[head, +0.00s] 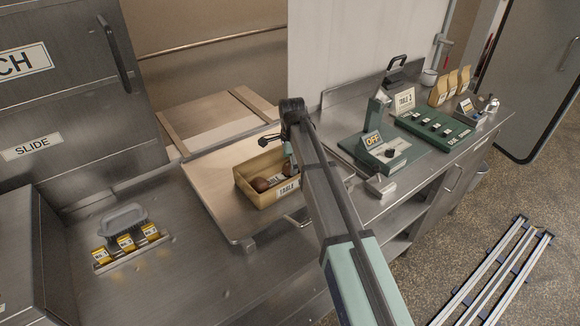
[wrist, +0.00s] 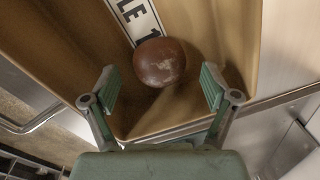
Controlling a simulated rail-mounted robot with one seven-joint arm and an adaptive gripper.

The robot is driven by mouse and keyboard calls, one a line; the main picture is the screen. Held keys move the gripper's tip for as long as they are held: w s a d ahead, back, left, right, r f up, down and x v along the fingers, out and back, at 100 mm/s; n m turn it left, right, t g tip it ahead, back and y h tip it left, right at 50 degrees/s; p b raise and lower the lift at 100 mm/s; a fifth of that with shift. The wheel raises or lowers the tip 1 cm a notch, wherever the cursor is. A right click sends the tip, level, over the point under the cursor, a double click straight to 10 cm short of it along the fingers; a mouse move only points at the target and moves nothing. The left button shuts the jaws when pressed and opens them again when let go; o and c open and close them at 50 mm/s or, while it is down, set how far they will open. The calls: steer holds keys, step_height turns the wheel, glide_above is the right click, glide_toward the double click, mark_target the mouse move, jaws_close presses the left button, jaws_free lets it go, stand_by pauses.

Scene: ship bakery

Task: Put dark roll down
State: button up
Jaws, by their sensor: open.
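In the wrist view the box (wrist: 75,30) fills much of the picture. A dark roll (wrist: 159,60) lies in it by the label (wrist: 135,15). My gripper (wrist: 160,86) is open, with its fingers on either side and the roll just beyond the tips. I cannot tell whether they touch it. My arm hides part of the box's right side.
A green scale-like device (head: 385,153) marked "OFF" and a green tray (head: 432,127) stand to the right. The counter in front of the blocks is clear.

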step_height(320, 180, up, 10)
steer(key=b, duration=0.2)
steer(key=shift+s+d+r, duration=0.2)
steer(key=shift+s, duration=0.25)
